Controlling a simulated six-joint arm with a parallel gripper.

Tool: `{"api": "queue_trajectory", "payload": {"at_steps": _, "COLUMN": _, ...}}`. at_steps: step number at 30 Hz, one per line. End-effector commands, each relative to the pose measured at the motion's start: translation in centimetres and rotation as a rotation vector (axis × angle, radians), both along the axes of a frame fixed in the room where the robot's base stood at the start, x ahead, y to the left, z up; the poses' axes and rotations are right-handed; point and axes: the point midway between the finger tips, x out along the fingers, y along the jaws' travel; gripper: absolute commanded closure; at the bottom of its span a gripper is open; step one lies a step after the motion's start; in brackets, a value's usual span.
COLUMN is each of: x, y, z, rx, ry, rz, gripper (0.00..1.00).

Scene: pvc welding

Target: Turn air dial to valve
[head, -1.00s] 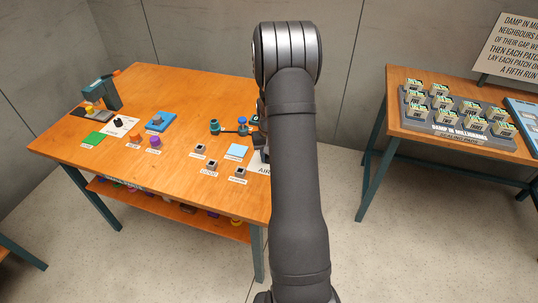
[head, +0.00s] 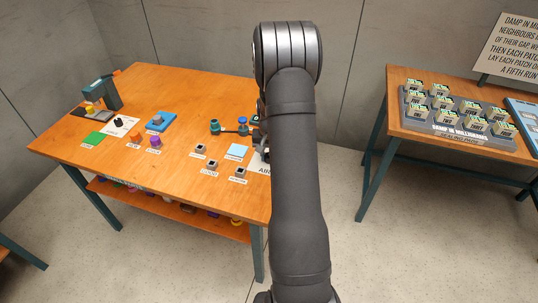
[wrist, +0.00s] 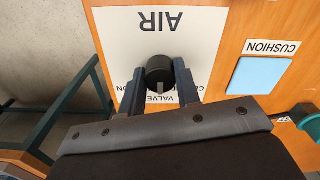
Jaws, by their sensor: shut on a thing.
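The air dial (wrist: 159,70) is a round black knob on a white plate marked AIR (wrist: 170,38), seen upside down in the wrist view. A grey mark on the knob points toward the word VALVE (wrist: 160,98), which is partly covered by my gripper. My gripper (wrist: 160,80) is shut on the dial, with one dark finger on each side of it. In the head view my arm hides the dial and most of the gripper; a corner of the white plate (head: 259,163) shows beside the arm.
A blue cushion pad (wrist: 258,75) lies next to the plate; it also shows in the head view (head: 238,151). Small grey blocks (head: 212,164) and a blue-topped fitting (head: 242,122) stand nearby on the wooden table (head: 100,165). A second table (head: 400,122) stands at the right.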

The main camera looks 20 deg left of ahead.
Motion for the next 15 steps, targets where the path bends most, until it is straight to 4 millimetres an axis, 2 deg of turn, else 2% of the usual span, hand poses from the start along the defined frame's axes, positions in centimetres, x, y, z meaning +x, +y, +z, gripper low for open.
{"api": "queue_trajectory", "payload": {"at_steps": 1, "x": 0.00, "y": 0.00, "z": 0.06, "rx": 0.000, "ry": 0.000, "rz": 0.000, "gripper": 0.93}}
{"api": "queue_trajectory", "payload": {"at_steps": 2, "x": 0.00, "y": 0.00, "z": 0.06, "rx": 0.000, "ry": 0.000, "rz": 0.000, "gripper": 0.64}}
{"api": "queue_trajectory", "payload": {"at_steps": 4, "x": 0.00, "y": 0.00, "z": 0.05, "rx": 0.000, "ry": 0.000, "rz": 0.000, "gripper": 0.51}}
{"api": "queue_trajectory", "payload": {"at_steps": 5, "x": 0.00, "y": 0.00, "z": 0.05, "rx": 0.000, "ry": 0.000, "rz": 0.000, "gripper": 0.48}}
{"api": "queue_trajectory", "payload": {"at_steps": 15, "x": 0.02, "y": 0.01, "z": 0.42, "rx": 0.000, "ry": -0.001, "rz": 0.001, "gripper": 0.48}}
